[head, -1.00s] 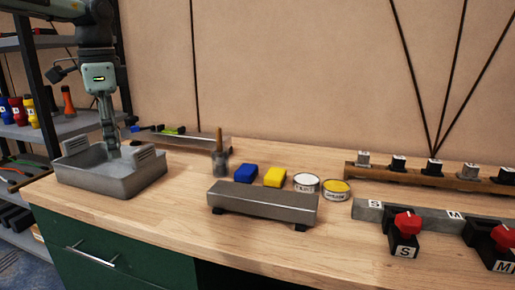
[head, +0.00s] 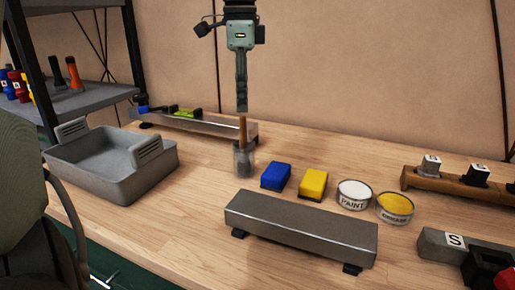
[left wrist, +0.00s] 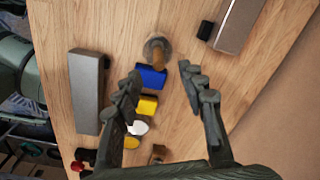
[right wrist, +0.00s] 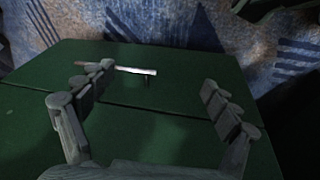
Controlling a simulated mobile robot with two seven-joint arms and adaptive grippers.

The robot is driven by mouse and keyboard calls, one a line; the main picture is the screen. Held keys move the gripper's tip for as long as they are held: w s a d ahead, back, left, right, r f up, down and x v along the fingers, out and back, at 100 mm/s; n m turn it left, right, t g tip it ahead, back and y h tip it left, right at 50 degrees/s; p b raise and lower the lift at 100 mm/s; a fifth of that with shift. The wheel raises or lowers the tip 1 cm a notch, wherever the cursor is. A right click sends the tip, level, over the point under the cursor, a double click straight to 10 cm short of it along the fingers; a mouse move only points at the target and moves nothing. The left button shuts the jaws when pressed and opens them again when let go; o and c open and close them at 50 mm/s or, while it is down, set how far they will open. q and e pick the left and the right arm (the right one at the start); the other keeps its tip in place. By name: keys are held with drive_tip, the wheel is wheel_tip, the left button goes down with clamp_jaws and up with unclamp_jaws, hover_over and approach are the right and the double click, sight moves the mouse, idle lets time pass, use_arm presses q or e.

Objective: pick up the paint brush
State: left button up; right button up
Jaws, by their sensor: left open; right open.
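The paint brush (head: 243,130) stands upright in a grey cup (head: 244,165) on the workbench, its wooden handle up and its lower end hidden in the cup. My left gripper (head: 241,108) points down just above the handle, open. In the left wrist view the brush (left wrist: 158,58) and cup (left wrist: 151,45) show beyond the spread fingers of the left gripper (left wrist: 159,71); I cannot tell whether the handle tip is between them. My right gripper (right wrist: 158,78) is open and empty, facing green drawer fronts (right wrist: 170,125).
A grey tray (head: 150,187) stands left of the cup. A metal rail (head: 205,122) lies behind it. A blue block (head: 276,177), a yellow block (head: 313,185) and two paint cans (head: 354,194) stand to the right. A raised metal bar (head: 300,225) lies in front.

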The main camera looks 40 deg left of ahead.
sight(243, 127)
use_arm(q)
wheel_tip(243, 127, down, 8)
drive_tip(key=shift+r+p, duration=0.2)
drive_tip(key=shift+p, duration=0.25)
clamp_jaws()
use_arm(e)
drive_tip(key=shift+s+f, duration=0.25)
drive_tip(key=shift+f, duration=0.75)
